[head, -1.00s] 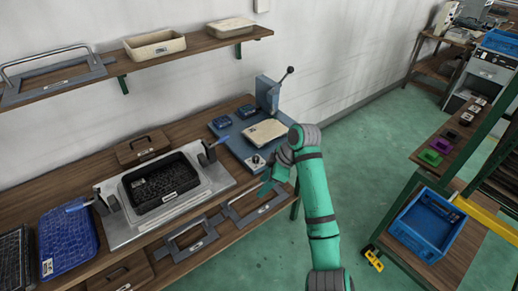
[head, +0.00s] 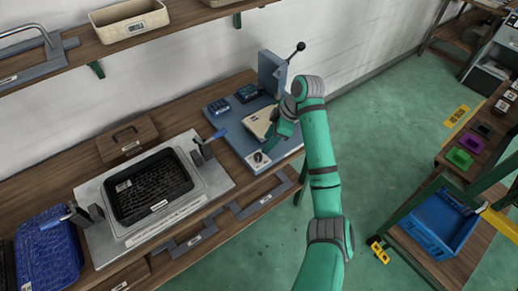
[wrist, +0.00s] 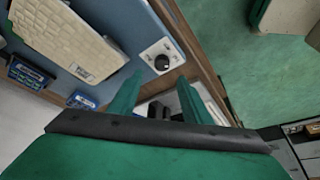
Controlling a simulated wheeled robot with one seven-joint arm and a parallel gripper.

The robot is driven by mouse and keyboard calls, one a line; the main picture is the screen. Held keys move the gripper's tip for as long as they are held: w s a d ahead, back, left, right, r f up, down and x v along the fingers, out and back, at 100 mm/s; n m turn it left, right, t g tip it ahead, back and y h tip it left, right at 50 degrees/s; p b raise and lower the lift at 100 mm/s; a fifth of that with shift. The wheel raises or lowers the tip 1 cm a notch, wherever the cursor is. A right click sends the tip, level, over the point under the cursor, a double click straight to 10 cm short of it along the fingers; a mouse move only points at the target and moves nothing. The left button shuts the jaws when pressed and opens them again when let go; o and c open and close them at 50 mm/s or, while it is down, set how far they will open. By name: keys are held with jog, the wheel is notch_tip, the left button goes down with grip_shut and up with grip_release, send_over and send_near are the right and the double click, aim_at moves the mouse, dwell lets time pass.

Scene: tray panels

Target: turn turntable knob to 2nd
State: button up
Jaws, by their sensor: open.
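The blue turntable station (head: 232,133) stands at the right end of the bench and bears a cream panel (head: 258,122). Its black knob (head: 259,157) sits on a white dial plate at the station's front edge. In the wrist view the knob (wrist: 162,62) shows just beyond my fingertips, roughly between them in line. My gripper (head: 272,142) is above and slightly right of the knob in the head view. In the wrist view its two green fingers (wrist: 160,80) are apart with nothing between them. The dial markings are too small to read.
A lever with a black ball (head: 300,46) rises from the grey post behind the station. A black tray (head: 150,188) sits in a metal fixture to the left.

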aim_at(258, 155)
jog(key=x, duration=0.8)
jog(key=shift+s+a+f, duration=0.1)
jog(key=shift+s+f, duration=0.1)
jog(key=shift+f, duration=0.1)
jog(key=c, duration=1)
jog(key=shift+w+m, duration=0.1)
jog(key=shift+m, duration=0.3)
